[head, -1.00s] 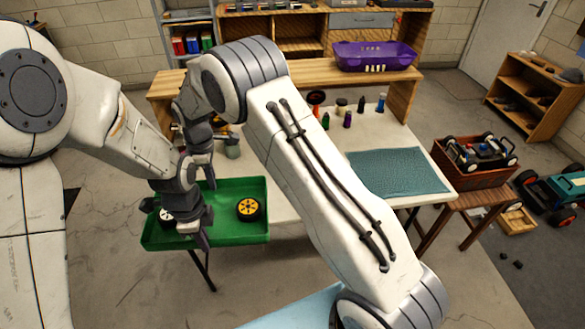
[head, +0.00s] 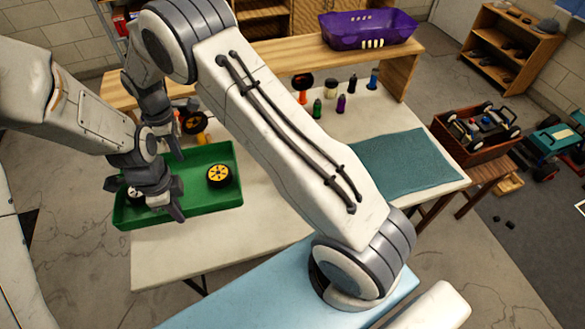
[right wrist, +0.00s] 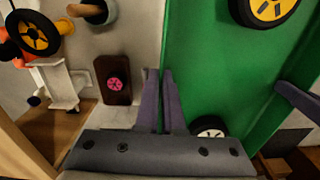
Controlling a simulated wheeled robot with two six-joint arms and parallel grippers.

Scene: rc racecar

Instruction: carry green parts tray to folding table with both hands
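The green tray (head: 190,211) is at the left of the head view, over the left end of the white folding table (head: 240,243). I cannot tell whether it touches the tabletop. It holds a yellow-hubbed wheel (head: 219,175) and a white-hubbed wheel (head: 134,196), partly hidden by my arm. My left gripper (head: 176,201) is at the tray's near wall with its fingers either side of the rim. My right gripper (head: 173,147) is at the far wall. In the right wrist view its fingers (right wrist: 160,100) are close together on the green rim (right wrist: 165,50).
A teal mat (head: 405,160) lies on the table's right part, with several small bottles (head: 341,103) behind it. A purple basket (head: 368,28) stands on the wooden bench at the back. A brown crate (head: 478,133) with a car stands right of the table. My arm hides the table's middle.

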